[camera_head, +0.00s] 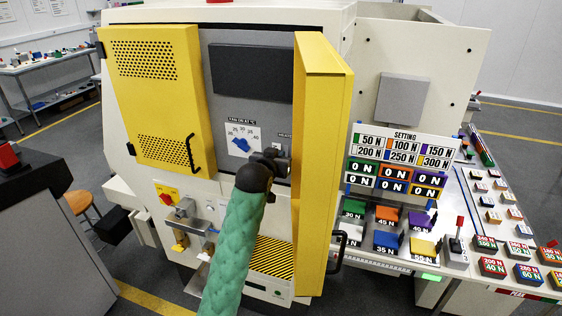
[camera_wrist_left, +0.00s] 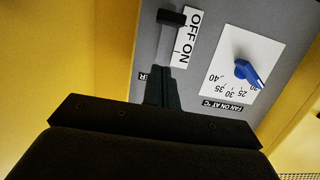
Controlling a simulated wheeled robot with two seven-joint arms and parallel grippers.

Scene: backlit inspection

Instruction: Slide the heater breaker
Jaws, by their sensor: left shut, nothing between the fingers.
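The heater breaker is a black slider knob (camera_wrist_left: 172,17) on a pale vertical track in the grey panel, beside a white OFF/ON label (camera_wrist_left: 186,36). The knob sits at the OFF end. My left gripper (camera_wrist_left: 160,84) is shut and empty, its fingertips over the track near the ON end, apart from the knob in the wrist view. In the head view my left gripper (camera_head: 278,160) is in front of the panel's right side, under the HEATER label, and hides the breaker. My right gripper is not in view.
A fan dial with a blue pointer (camera_wrist_left: 250,72) is next to the slider; it also shows in the head view (camera_head: 241,144). An open yellow door (camera_head: 318,170) stands close to the right of my gripper. A yellow perforated door (camera_head: 150,90) is at left.

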